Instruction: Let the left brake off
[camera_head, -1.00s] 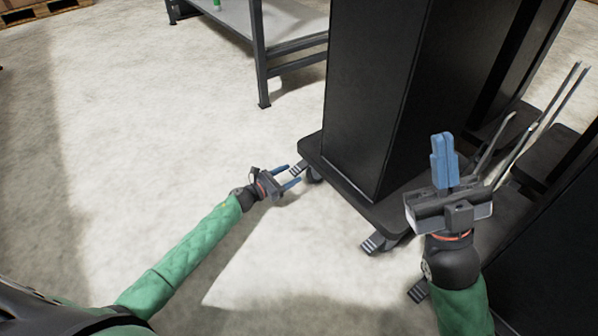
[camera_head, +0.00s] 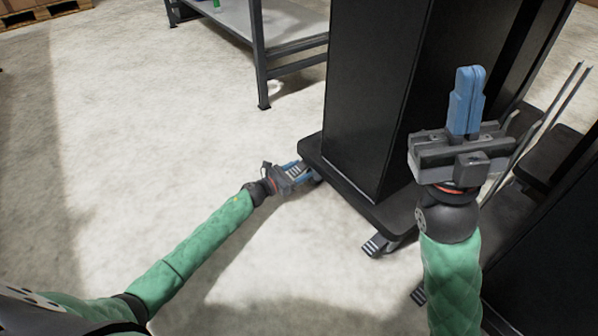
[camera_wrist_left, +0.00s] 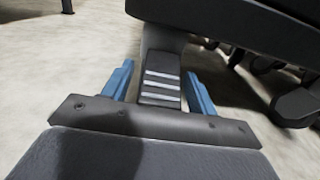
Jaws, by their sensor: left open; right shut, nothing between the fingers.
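The left brake pedal (camera_wrist_left: 161,80), dark with light stripes, sticks out from the caster under the black dispenser base. In the left wrist view it lies between the two blue fingers of my left gripper (camera_wrist_left: 160,92), which is open around it with a gap on either side. In the head view the same pedal (camera_head: 293,172) shows at the base's left corner, partly covered by my left gripper (camera_head: 298,173). My right gripper (camera_head: 467,100) is shut and empty, fingers up, in front of the black dispenser (camera_head: 375,100). Whether the pedal is up or down I cannot tell.
A second striped brake pedal (camera_head: 374,246) sticks out at the base's near corner. More dark units stand at the right. A grey metal table (camera_head: 290,25) stands behind on the left. The pale floor (camera_head: 130,120) at the left is clear.

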